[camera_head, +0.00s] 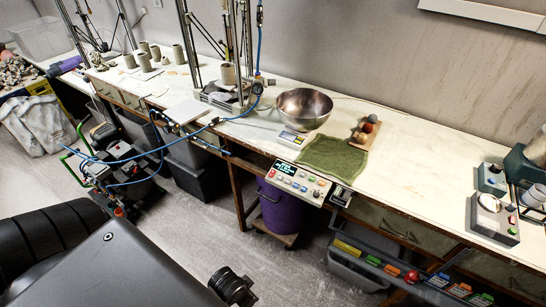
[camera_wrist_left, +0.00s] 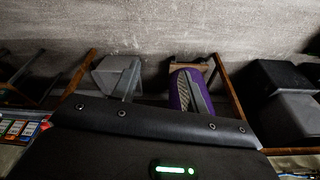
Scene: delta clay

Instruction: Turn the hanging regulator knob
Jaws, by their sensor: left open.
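The hanging regulator (camera_head: 258,88) is small and dark, on a blue hose that comes down beside the metal frame above the bench. Its knob is too small to make out clearly. It hangs left of the steel bowl. In the left wrist view my left gripper (camera_wrist_left: 160,88) is open, with its two fingers apart and nothing between them. That view faces the floor and the bins under the bench, and the regulator does not show there. Neither gripper shows in the head view.
The steel bowl (camera_head: 304,108), a small scale (camera_head: 295,139) and a green cloth (camera_head: 334,156) lie on the bench. A control panel (camera_head: 297,184) juts from its front edge. A purple bin (camera_head: 281,207) stands below. Blue hose runs left to a compressor (camera_head: 125,170).

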